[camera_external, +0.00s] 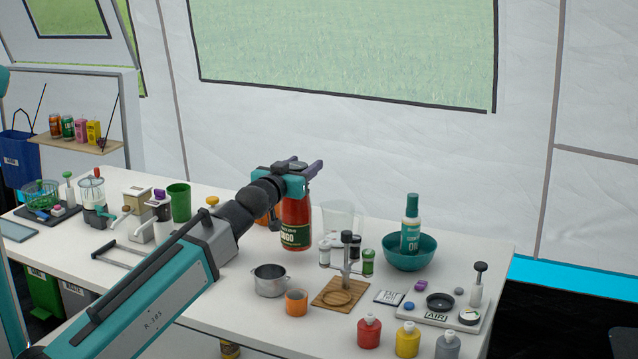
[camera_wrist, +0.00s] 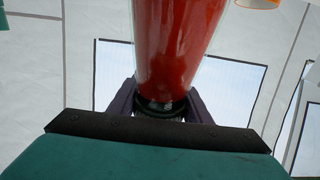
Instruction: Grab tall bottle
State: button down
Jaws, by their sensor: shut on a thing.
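A tall red bottle with a dark label reading SUGO (camera_external: 297,212) is upright at the middle of the white table. My gripper (camera_external: 305,172) is shut on it near its top, with the arm reaching in from the lower left. In the wrist view, the red bottle (camera_wrist: 175,45) passes between the two dark purple fingers (camera_wrist: 160,103), and its dark neck or cap lies between them. The gripper hides the bottle's top in the external view. I cannot tell whether its base touches the table.
A clear container (camera_external: 340,222) and a wooden stand with shakers (camera_external: 346,262) are close on the right. A metal pot (camera_external: 269,280) and an orange cup (camera_external: 296,302) stand in front. A teal bowl (camera_external: 428,250) holds an oil bottle (camera_external: 410,226). A green cup (camera_external: 179,202) stands left.

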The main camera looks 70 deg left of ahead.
jog(key=shift+w+d+r+b, duration=0.15)
jog(key=shift+w+d+b, duration=0.95)
jog(key=shift+b, duration=0.25)
jog(key=shift+s+r, duration=0.1)
